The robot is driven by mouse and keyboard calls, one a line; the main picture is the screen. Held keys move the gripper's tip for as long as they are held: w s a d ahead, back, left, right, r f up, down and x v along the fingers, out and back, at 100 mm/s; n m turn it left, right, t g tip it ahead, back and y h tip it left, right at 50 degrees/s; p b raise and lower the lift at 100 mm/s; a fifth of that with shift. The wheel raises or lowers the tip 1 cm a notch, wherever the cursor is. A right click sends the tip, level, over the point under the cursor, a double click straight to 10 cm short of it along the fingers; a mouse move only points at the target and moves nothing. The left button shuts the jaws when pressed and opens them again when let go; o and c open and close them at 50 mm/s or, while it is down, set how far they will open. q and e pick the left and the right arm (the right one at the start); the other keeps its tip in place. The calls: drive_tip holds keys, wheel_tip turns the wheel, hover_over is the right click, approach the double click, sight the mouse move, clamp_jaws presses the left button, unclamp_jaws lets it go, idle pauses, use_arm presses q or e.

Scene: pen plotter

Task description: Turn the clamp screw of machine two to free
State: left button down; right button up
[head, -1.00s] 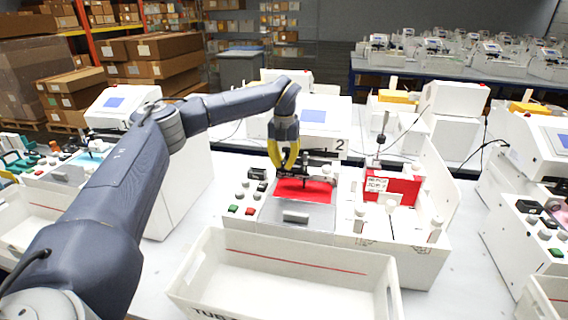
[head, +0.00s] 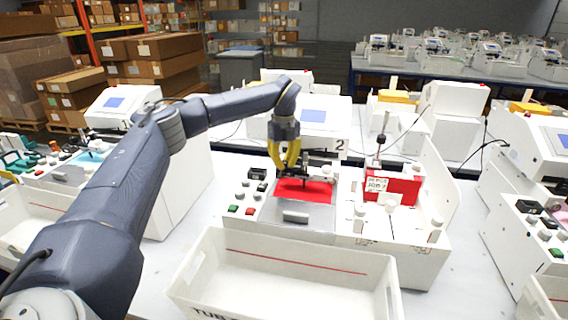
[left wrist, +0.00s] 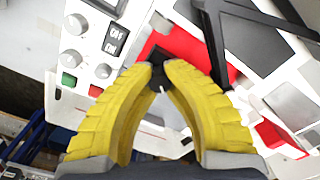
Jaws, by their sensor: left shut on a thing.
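Machine two (head: 325,115) is a white pen plotter with a blue screen and the number 2 on its front. A red sheet (head: 305,191) lies on its bed beneath a dark pen carriage (head: 311,168). My left gripper (head: 285,172) reaches down over the carriage with its yellow fingers closed in. In the left wrist view, the fingertips (left wrist: 160,78) pinch a small dark part at the carriage, which I take to be the clamp screw; the fingers mostly hide it. Its turned position cannot be read. My right gripper is not in view.
A white tub (head: 290,262) stands in front of machine two. Round knobs and green and red buttons (head: 242,210) sit left of the bed, with an on/off switch (left wrist: 115,38). A white rack (head: 400,235) with a red block stands to the right. Other plotters flank the table.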

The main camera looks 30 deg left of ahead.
sight(284, 162)
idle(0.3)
use_arm(q)
drive_tip(key=c, duration=1.2)
unclamp_jaws()
drive_tip(key=shift+r, duration=0.1)
wheel_tip(284, 162, up, 12)
drive_tip(key=shift+f, duration=0.1)
